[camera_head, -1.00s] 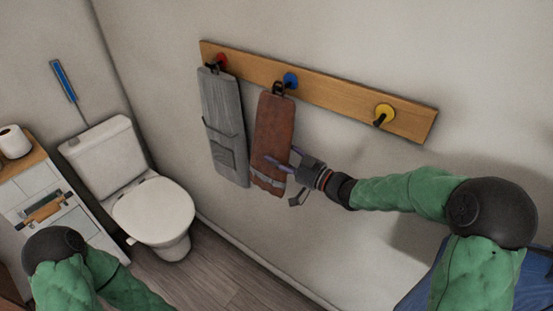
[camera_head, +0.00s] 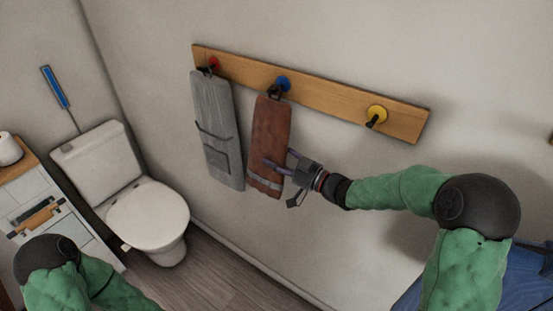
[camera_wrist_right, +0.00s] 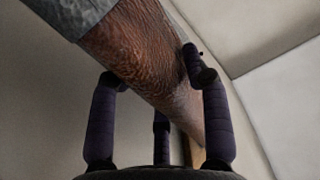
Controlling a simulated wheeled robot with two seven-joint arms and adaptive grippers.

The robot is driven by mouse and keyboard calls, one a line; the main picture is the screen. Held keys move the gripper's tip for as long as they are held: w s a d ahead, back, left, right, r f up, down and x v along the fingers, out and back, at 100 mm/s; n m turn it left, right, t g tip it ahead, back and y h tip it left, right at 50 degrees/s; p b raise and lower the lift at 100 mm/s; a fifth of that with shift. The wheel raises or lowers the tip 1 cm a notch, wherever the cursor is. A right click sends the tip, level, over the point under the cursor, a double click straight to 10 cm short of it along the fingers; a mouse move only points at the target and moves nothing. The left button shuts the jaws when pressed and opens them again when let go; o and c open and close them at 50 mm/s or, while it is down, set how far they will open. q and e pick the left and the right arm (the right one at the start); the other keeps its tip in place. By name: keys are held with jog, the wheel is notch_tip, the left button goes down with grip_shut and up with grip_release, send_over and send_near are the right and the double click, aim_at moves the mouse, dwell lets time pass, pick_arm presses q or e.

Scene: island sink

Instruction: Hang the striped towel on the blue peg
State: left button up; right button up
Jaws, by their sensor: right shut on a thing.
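The striped towel (camera_head: 270,135), red-brown with a pale band near its lower end, hangs by a dark loop at the blue peg (camera_head: 283,84). The loop appears to be on the peg, though its exact seating is too small to tell. My right gripper (camera_head: 277,164) is shut on the lower right part of this towel, coming from the right. In the right wrist view the red-brown cloth (camera_wrist_right: 150,60) runs between the fingers of my right gripper (camera_wrist_right: 160,90). My left arm shows at the lower left, but its gripper is out of view.
A grey towel (camera_head: 212,115) hangs from the red peg (camera_head: 213,63), left of the striped one. The yellow peg (camera_head: 376,114) on the wooden rail (camera_head: 330,98) is empty. A toilet (camera_head: 148,215) stands at the left.

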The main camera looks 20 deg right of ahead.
jog(key=o, duration=1.2)
jog(key=shift+o, duration=0.2)
jog(key=shift+r, duration=0.1)
